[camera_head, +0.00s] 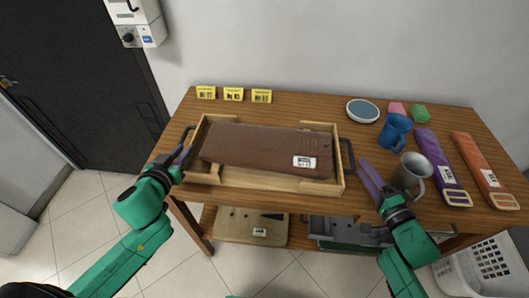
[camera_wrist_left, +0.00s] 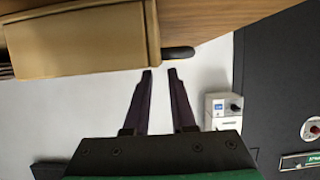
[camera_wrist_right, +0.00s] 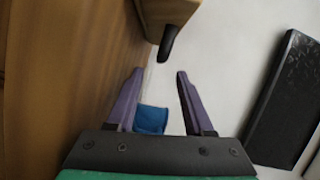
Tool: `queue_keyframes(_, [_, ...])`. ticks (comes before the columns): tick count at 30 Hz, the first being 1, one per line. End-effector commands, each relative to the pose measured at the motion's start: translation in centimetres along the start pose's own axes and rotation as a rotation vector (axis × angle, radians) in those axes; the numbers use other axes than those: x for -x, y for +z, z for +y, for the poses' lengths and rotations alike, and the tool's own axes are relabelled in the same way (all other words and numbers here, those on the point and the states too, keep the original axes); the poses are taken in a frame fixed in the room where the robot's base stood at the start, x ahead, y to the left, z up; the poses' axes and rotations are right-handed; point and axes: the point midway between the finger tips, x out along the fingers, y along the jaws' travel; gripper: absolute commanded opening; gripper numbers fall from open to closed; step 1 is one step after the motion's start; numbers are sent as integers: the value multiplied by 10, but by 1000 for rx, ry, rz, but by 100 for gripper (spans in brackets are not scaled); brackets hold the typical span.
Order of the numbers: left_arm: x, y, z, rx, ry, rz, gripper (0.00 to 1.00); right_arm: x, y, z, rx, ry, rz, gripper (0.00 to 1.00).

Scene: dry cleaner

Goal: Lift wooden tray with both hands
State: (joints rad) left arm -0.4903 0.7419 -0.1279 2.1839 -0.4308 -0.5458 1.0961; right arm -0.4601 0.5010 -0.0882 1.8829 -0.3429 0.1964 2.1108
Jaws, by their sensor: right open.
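The light wooden tray (camera_head: 265,181) sits on the table and carries a flat brown padded item (camera_head: 255,148) with a white label. It has a dark left handle (camera_head: 186,134) and a dark right handle (camera_head: 349,155). My left gripper (camera_head: 183,156) is just in front of the left handle. In the left wrist view its fingers (camera_wrist_left: 160,74) are apart and empty, with the handle tip beyond them. My right gripper (camera_head: 368,172) is open and empty to the right of the right handle. In the right wrist view its fingers (camera_wrist_right: 160,74) point toward that handle (camera_wrist_right: 167,43) without enclosing it.
Purple (camera_head: 440,160) and orange (camera_head: 482,165) straps lie further right. Yellow tags (camera_head: 233,94) and a blue-topped dish (camera_head: 362,110) stand behind the tray.

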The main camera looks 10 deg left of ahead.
Motion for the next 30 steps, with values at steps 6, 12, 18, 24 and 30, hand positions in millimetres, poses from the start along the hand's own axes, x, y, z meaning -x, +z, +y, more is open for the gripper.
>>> queue_keyframes(6, [-43, -2, -1, -2, -3, 3, 24, -44, -1, -2, 2, -3, 1, 52])
queue_keyframes(12, [-68, -1, 0, 0, -1, 1, 24, -68, 0, 0, 0, 0, 2, 52])
queue_keyframes(18, [-72, -1, 0, 0, -1, 0, 24, -72, 0, 0, 1, 1, 0, 52])
queue_keyframes(24, [-72, 0, 0, 0, -1, 0, 0, -72, 0, 0, 1, 0, 0, 22])
queue_keyframes(30, [-72, 0, 0, 0, -1, 0, 0, -72, 0, 0, 1, 0, 0, 0])
